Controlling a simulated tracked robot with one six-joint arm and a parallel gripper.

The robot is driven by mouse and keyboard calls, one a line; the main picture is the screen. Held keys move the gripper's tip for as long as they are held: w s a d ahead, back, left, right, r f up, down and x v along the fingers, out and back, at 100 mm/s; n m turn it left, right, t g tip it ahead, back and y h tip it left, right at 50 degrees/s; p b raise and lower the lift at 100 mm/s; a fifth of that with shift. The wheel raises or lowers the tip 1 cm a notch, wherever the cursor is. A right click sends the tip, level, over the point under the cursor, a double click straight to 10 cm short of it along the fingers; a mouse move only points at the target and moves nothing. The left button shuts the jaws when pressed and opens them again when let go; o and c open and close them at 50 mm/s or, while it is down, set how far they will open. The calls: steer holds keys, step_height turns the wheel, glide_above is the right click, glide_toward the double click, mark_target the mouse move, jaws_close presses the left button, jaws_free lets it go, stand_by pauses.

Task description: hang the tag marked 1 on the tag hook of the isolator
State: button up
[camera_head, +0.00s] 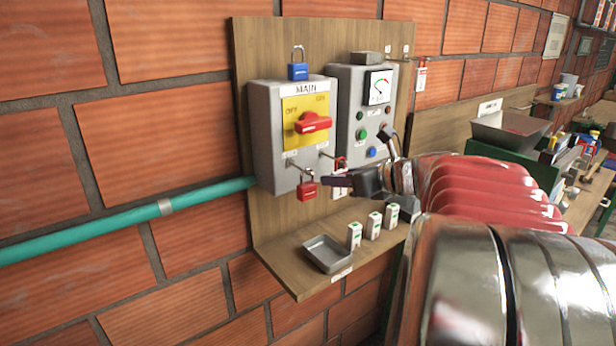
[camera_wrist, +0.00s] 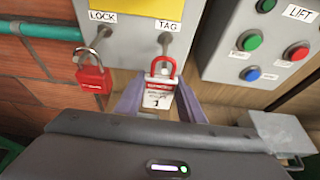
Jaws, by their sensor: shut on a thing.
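The tag marked 1 (camera_wrist: 158,94) is white with a red band and a red loop, upright between the two purple fingers of my gripper (camera_wrist: 158,104). My gripper is shut on it. The tag hook (camera_wrist: 166,45), a grey peg under the TAG label, sticks out from the isolator (camera_wrist: 130,35) right at the loop. I cannot tell whether the loop is around the peg or only in front of it. In the head view my gripper (camera_head: 332,181) is just below the grey isolator box (camera_head: 267,135), with part of the tag (camera_head: 340,192) showing behind the fingers.
A red padlock (camera_wrist: 92,77) hangs on the LOCK hook, left of the tag. A lift control box (camera_head: 345,110) with buttons is close on the right.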

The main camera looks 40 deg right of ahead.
steer(key=o, duration=1.1)
steer(key=v, duration=1.3)
steer(key=shift+s, duration=0.35)
steer(key=shift+a, duration=0.1)
